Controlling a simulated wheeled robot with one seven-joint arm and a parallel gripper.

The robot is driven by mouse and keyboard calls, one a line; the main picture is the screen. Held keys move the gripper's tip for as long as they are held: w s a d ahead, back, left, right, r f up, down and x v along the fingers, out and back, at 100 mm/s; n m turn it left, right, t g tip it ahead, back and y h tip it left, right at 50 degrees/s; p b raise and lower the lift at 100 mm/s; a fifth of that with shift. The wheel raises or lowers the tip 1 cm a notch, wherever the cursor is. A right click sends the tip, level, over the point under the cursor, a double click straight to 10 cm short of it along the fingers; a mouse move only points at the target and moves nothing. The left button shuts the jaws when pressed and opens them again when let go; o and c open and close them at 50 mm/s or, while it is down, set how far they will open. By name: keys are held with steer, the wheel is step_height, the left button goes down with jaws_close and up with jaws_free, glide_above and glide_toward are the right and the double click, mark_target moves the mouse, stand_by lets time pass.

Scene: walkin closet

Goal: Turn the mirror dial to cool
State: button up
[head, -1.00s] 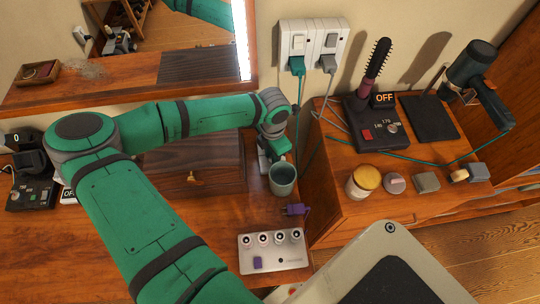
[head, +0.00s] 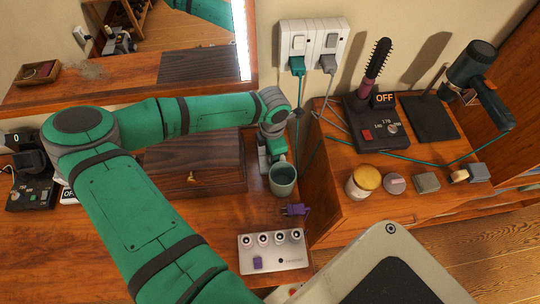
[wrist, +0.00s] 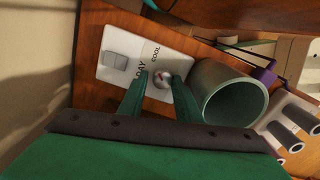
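The mirror dial (wrist: 161,80) is a small round knob with a red mark on a white plate (wrist: 118,43) in the wrist view. The plate also bears a grey rocker switch (wrist: 117,62) and the printed words DAY and COOL. My gripper (wrist: 160,76) has one green finger on each side of the dial, with narrow gaps showing; I cannot tell any contact. In the head view my gripper (head: 276,160) points down behind the grey-green cup, and the dial is hidden there. The mirror (head: 185,35) hangs on the wall at upper left.
The grey-green cup (head: 282,179) stands close beside my gripper. A wooden box (head: 205,165) lies left of it. A purple plug (head: 294,210) and a silver socket panel (head: 273,250) lie in front. Cords (head: 299,100) hang from the wall outlet behind.

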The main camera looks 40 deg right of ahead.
steer(key=shift+o, duration=1.1)
steer(key=shift+w, duration=0.2)
steer(key=shift+s, duration=0.15)
step_height(320, 180, up, 11)
steer(key=shift+f, duration=0.1)
